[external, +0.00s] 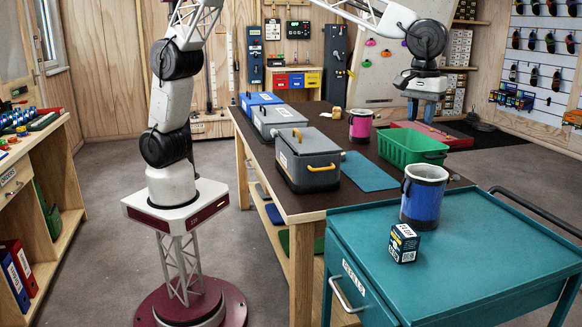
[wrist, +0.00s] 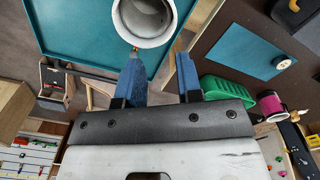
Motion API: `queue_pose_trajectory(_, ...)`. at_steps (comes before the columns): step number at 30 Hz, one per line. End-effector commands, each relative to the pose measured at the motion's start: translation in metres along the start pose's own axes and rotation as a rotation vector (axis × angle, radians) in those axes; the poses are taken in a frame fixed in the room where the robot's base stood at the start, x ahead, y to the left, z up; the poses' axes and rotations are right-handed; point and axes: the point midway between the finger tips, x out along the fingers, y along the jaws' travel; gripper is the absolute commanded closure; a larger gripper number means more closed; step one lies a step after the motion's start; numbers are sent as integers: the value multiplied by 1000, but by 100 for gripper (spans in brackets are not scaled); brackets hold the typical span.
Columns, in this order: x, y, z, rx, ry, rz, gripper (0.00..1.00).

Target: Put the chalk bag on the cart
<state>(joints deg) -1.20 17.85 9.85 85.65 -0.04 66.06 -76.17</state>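A blue-purple chalk bag (external: 423,200) with a grey rim stands upright on the teal cart top (external: 482,252), near its far left edge. The wrist view shows its open mouth (wrist: 146,20) on the teal surface (wrist: 75,25), beyond my fingertips. My gripper (external: 421,112) is raised above the table near the green bin. Its two blue fingers (wrist: 160,78) are apart with nothing between them.
A small dark box (external: 403,244) stands on the cart in front of the blue-purple bag. The table (external: 337,203) holds a green bin (external: 411,147), a blue mat (external: 367,173) and a grey case (external: 308,160). The cart's right and front areas are clear.

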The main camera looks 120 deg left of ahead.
Motion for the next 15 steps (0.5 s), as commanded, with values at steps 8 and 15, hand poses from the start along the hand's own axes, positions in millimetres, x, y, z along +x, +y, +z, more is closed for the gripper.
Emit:
queue_pose_trajectory(8, -38, -73, 21, 174, 8, 29, 67)
queue_pose_trajectory(15, -61, -136, 39, 327, 19, 51, 67)
